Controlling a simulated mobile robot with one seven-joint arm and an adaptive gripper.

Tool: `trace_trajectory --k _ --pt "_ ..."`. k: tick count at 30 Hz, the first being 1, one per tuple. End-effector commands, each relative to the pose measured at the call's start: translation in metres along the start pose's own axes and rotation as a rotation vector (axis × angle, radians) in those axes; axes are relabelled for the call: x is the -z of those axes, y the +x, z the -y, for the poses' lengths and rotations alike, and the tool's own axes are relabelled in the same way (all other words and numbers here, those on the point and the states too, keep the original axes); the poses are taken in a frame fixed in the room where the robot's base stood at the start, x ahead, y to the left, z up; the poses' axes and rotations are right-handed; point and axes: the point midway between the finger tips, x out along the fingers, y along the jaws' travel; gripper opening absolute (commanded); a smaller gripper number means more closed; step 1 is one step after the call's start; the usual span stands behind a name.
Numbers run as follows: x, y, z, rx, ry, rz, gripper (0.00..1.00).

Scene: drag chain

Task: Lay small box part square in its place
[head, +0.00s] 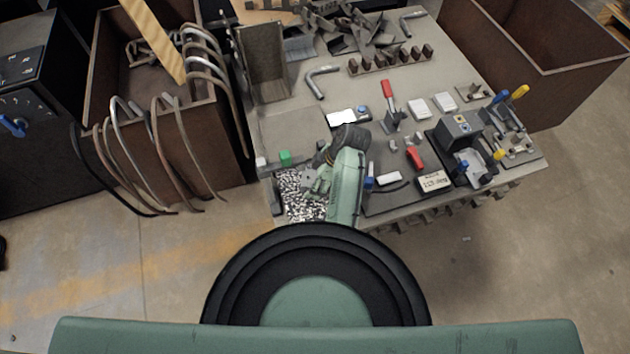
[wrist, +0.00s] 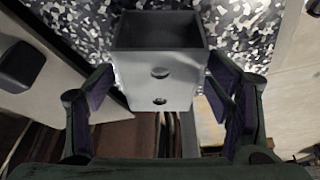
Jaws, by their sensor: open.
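The small box part (wrist: 158,80) is a pale grey box with a dark open top and two round holes in its near face, in the wrist view. It appears upright over a black, white and grey speckled surface (wrist: 262,22). My gripper (wrist: 160,105) is open, with one purple-padded finger on each side of the box's lower part. Whether the pads touch the box cannot be told. In the head view my gripper (head: 315,186) is low over the speckled patch (head: 296,208) at the table's near left, and it hides much of what is there.
A green block (head: 285,157) and a small pale block (head: 261,162) sit at the patch's far edge. A brown bin with bent tubes (head: 215,125) stands left.

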Motion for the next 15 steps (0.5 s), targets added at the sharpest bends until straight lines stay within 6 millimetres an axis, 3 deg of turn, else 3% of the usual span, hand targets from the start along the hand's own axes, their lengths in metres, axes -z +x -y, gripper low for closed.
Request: trace_trajectory --k 15 --pt "0.0001 -0.0004 0.0000 0.000 0.000 0.000 0.41"
